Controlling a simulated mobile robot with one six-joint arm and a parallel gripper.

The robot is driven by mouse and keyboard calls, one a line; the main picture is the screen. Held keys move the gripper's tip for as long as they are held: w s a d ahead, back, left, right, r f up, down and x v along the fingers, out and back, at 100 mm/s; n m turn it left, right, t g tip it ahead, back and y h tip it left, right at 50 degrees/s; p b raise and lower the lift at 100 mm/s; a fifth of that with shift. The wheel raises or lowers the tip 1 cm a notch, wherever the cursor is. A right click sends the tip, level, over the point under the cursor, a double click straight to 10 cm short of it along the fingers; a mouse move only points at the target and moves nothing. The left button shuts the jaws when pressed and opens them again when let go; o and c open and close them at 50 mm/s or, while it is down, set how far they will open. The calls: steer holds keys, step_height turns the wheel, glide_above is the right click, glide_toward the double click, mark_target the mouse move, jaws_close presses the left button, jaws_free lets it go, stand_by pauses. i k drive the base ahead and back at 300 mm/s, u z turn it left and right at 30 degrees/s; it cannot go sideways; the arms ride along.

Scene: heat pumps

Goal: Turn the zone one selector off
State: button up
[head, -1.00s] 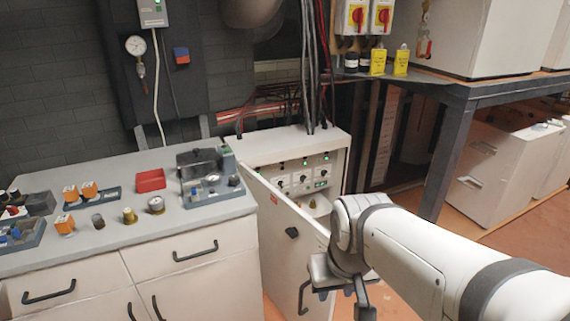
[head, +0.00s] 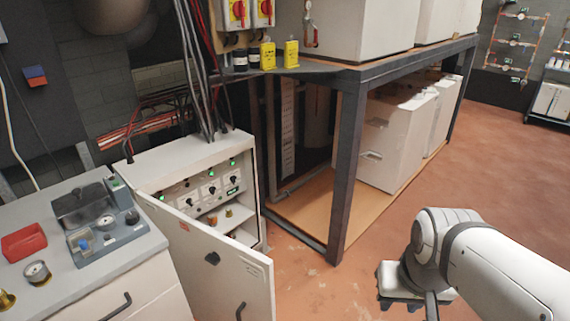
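The control cabinet (head: 200,155) stands left of centre with its white door (head: 205,262) swung open toward me. Inside is a grey panel (head: 222,185) with several black rotary selectors, and lit green lamps above some of them. One selector (head: 211,190) is near the panel's middle. The zone labels and exact knob positions are too small to read. My gripper (head: 405,300) is at the lower right, well away from the cabinet and pointing down. Its fingertips are cut off or hidden, so its opening does not show.
A grey counter (head: 60,235) with a red tray (head: 24,242) and gauges is at the left. A dark steel frame (head: 345,165) with white units stands right of the cabinet. The orange floor (head: 310,280) between cabinet and arm is clear. The open door partly screens the cabinet's lower part.

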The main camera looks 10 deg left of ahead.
mark_target(212, 190)
steer(key=z, duration=1.3)
steer(key=i, duration=2.6)
steer(key=u, duration=3.25)
steer(key=i, duration=1)
steer(key=z, duration=0.15)
